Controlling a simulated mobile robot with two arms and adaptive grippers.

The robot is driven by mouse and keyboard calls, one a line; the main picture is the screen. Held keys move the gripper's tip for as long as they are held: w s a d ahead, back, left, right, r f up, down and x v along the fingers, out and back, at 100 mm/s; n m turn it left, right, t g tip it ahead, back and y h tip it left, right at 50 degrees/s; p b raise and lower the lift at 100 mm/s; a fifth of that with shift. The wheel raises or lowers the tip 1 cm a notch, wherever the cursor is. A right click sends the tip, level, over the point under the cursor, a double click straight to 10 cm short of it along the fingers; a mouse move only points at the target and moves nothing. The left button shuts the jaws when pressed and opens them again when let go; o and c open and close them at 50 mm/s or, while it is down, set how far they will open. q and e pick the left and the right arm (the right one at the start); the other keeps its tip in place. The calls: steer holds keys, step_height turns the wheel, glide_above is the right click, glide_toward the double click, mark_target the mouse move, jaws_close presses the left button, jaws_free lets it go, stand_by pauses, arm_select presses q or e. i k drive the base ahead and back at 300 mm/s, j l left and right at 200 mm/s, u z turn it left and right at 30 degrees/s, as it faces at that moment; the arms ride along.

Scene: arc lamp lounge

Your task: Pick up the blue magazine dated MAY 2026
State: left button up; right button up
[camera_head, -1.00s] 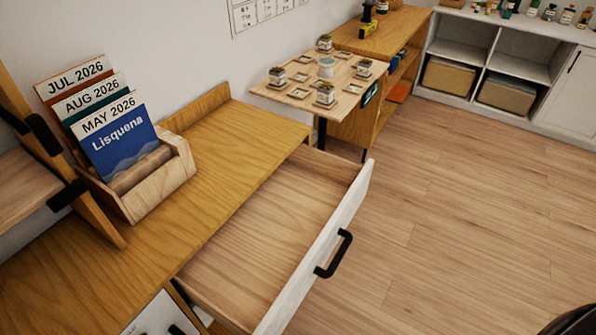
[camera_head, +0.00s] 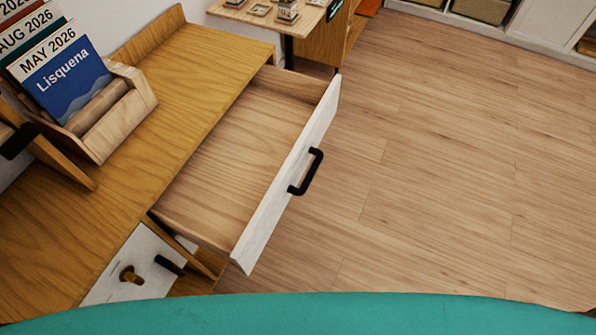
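The blue magazine dated MAY 2026 (camera_head: 68,82) stands tilted at the front of a wooden magazine holder (camera_head: 112,124) on the desk at the left. It has a white date band and the title Lisquena. The AUG 2026 magazine (camera_head: 28,36) stands right behind it, and another magazine (camera_head: 14,8) behind that is cut off by the top edge. Neither of my grippers is in the view.
A wooden desk (camera_head: 190,72) has its empty drawer (camera_head: 240,140) pulled out, with a white front and black handle. A shelf frame stands at the left edge. A teal rounded surface (camera_head: 300,315) fills the bottom. The floor (camera_head: 430,150) at right is clear.

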mark_target(62, 73)
steer(key=k+j+u, duration=0.15)
steer(key=u, duration=1.05)
